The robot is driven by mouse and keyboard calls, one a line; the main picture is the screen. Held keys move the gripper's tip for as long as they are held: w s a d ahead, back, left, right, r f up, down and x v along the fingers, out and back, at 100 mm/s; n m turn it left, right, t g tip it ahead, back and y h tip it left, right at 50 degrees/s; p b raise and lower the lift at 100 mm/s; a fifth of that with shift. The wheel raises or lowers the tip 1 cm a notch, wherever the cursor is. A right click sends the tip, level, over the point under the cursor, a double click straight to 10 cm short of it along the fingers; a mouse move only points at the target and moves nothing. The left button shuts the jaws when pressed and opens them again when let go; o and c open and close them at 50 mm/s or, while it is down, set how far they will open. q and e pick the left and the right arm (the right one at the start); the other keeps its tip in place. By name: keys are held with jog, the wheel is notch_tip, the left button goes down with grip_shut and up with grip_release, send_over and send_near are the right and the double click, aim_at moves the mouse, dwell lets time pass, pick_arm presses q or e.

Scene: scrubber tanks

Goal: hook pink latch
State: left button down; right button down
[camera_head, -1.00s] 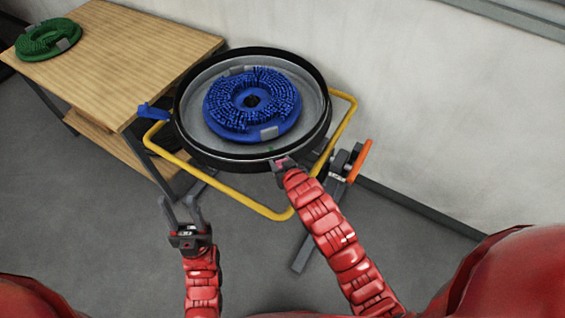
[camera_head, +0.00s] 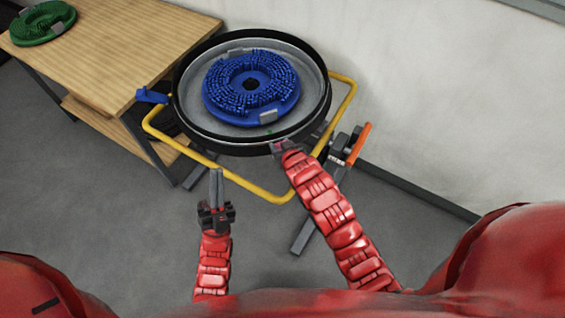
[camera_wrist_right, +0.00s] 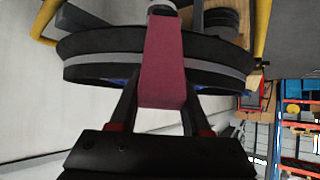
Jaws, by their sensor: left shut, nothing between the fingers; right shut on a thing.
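The pink latch (camera_wrist_right: 162,65) fills the middle of the right wrist view, between the two fingers of my right gripper (camera_wrist_right: 160,112). In the head view my right gripper (camera_head: 281,147) is shut on it at the near rim of the round black tank (camera_head: 240,148). The gripper hides most of the latch there. The latch's upper end lies in front of the tank's rim in the wrist view; I cannot tell whether it is hooked on anything. My left gripper (camera_head: 216,180) is shut and empty, just in front of the yellow frame.
A blue round brush (camera_head: 222,92) lies inside the tank. The yellow tubular frame (camera_head: 234,184) surrounds the tank. An orange handle (camera_head: 358,144) stands at the right, a blue lever (camera_head: 151,96) at the left. A wooden table (camera_head: 110,60) holds a green brush (camera_head: 43,24). A wall is behind.

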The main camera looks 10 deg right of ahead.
jog(key=shift+r, duration=0.15)
pick_arm(q)
jog(key=d+f+m+g, duration=0.55)
jog(key=f+m, duration=0.25)
jog(key=f, duration=0.3)
jog(key=d+f+m+g, duration=0.55)
jog(key=f+m, duration=0.25)
jog(key=f, duration=0.4)
pick_arm(e)
jog(key=shift+w, duration=0.1)
pick_arm(q)
jog(key=w+d+r, duration=0.2)
jog(key=w, duration=0.3)
jog(key=w+d+r+t, duration=0.1)
jog(key=w+d+r, duration=0.1)
jog(key=w, duration=0.4)
jog(key=shift+w+d+r+h, duration=0.25)
jog(key=shift+r+h, duration=0.15)
jog(key=shift+r, duration=0.2)
jog(key=shift+a, duration=0.1)
